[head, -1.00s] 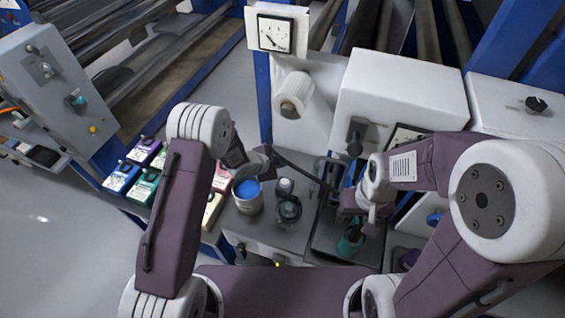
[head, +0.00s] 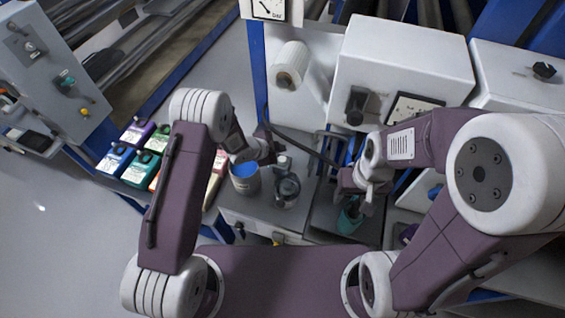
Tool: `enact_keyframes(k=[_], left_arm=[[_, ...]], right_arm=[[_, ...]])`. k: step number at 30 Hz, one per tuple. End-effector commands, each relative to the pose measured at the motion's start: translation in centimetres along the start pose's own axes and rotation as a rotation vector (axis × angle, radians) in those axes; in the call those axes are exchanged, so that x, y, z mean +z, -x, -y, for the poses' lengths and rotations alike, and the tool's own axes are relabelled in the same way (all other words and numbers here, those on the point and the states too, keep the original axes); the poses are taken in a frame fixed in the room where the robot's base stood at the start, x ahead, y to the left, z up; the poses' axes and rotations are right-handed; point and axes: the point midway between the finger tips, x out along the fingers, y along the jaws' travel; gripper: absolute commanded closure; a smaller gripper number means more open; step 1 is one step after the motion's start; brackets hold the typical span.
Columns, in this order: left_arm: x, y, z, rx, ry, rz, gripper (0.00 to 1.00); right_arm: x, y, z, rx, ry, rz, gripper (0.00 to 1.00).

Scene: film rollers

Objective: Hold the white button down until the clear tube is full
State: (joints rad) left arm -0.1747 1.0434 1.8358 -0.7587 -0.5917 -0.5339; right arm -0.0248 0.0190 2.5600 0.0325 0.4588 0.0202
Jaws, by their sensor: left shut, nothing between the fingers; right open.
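My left gripper (head: 268,152) is shut and empty, reaching over the grey counter just behind a white cup with blue contents (head: 245,180). A small clear round vessel (head: 286,188) stands right of the cup, with a pale cap-like piece (head: 284,164) behind it; I cannot tell whether either is the task's tube or button. My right gripper (head: 358,200) is open and points down beside a teal bottle (head: 347,217); its fingers are small and partly hidden by the wrist. No white button can be made out clearly.
A white machine housing (head: 395,65) with a black knob and a gauge stands behind the counter (head: 300,205). A white roll (head: 291,62) juts out left of it. Several coloured tins (head: 140,165) sit at the left. A grey control panel (head: 55,80) stands far left.

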Motion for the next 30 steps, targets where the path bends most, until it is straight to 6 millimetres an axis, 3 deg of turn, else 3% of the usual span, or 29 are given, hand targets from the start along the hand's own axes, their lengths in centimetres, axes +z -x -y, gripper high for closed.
enact_keyframes(k=[3,7,30], left_arm=[[1.2,-1.7,-1.2,-0.001,-0.001,0.000,1.00],[1.7,-2.4,-1.7,-0.001,-0.001,0.000,1.00],[1.7,-2.4,-1.7,0.000,0.000,0.000,1.00]], right_arm=[[0.2,-2.2,0.0,0.000,0.000,0.000,0.45],[0.3,-3.0,-0.1,0.000,0.000,0.000,0.45],[0.3,-3.0,-0.1,0.000,0.000,0.000,0.45]])
